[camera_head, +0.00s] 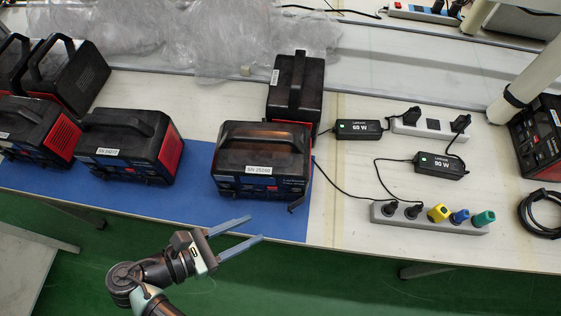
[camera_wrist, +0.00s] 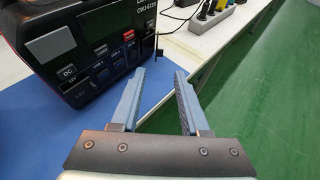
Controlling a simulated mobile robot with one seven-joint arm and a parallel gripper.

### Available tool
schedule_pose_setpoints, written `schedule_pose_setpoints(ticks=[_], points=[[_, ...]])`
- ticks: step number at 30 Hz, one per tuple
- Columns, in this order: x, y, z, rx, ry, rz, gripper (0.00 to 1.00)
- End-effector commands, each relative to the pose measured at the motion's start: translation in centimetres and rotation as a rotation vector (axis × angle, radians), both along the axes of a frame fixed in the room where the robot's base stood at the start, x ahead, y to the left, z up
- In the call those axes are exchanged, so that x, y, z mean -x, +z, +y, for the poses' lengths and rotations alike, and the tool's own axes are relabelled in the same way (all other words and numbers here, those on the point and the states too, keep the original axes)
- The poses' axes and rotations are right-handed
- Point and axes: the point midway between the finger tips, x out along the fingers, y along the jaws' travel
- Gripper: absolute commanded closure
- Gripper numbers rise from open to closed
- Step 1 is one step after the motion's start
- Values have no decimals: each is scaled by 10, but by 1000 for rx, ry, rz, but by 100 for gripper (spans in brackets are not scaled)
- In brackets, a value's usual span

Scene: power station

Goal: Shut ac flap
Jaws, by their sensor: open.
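The power station (camera_head: 262,188) labelled SN 25280 stands on the blue mat near the table's front edge. It fills the upper left of the wrist view (camera_wrist: 75,45), with a screen and several small covers on its front. A small dark flap (camera_head: 297,205) sticks out open at its lower right front; in the wrist view it looks like a thin dark upright piece (camera_wrist: 157,46). My gripper (camera_head: 256,228) is open and empty, in front of the station and left of the flap in the head view. In the wrist view the fingertips (camera_wrist: 163,72) are apart and touch nothing visible.
Other power stations stand at left (camera_head: 128,145) and behind (camera_head: 295,85). At right lie chargers (camera_head: 358,129), cables and a power strip (camera_head: 460,226) with coloured plugs. The blue mat (camera_head: 200,195) has bare room along the front edge.

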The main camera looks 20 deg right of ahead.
Motion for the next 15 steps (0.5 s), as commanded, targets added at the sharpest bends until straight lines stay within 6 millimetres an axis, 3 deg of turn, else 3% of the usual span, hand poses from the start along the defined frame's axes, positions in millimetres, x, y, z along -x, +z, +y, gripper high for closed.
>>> schedule_pose_setpoints(ticks=[6, 15], points=[[-3, -16, -46, 3, -7, 5, 55], [-8, -31, -81, 1, -3, 3, 55]])
